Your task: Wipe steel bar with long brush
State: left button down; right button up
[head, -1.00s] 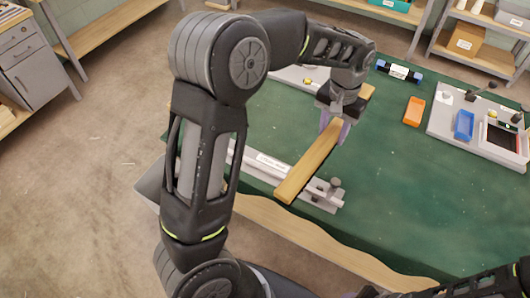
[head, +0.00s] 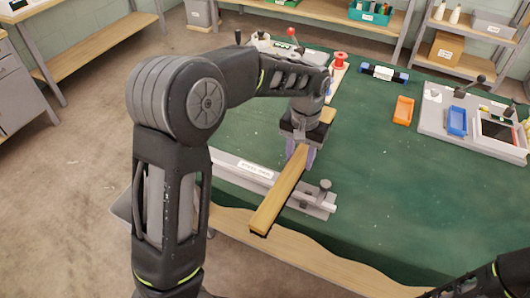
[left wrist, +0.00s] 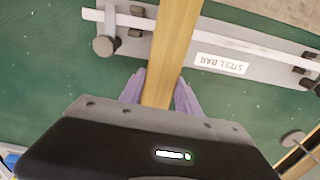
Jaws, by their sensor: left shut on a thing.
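The long brush (head: 277,201) is a long wooden bar, with a dark edge under its near end. My left gripper (head: 300,157) is shut on it, its purple fingers on either side. In the left wrist view the brush (left wrist: 175,40) runs up from between the fingers (left wrist: 160,98) and crosses over the steel bar (left wrist: 225,40). The steel bar is a pale rail on a grey fixture labelled "STEEL BAR" (left wrist: 221,64). In the head view the fixture (head: 240,167) lies near the table's front edge; the brush hides part of it. Contact between brush and bar cannot be told. My right gripper is not visible.
The green table (head: 370,200) is clear right of the brush. An orange tray (head: 403,110), a blue-ended roller (head: 384,74), a red spool (head: 340,58) and a grey board with a blue tray (head: 457,121) stand farther back. My right arm shows at lower right.

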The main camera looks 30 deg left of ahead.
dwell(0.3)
pick_arm(q)
jog(key=s+a+r+m+p, duration=0.5)
jog(key=s+a+r+m, duration=0.1)
jog(key=m, duration=0.3)
jog(key=shift+s+a+r+p, duration=0.2)
jog(key=shift+s+r+p, duration=0.1)
jog(key=shift+s+r, duration=0.3)
jog(key=shift+f, duration=0.15)
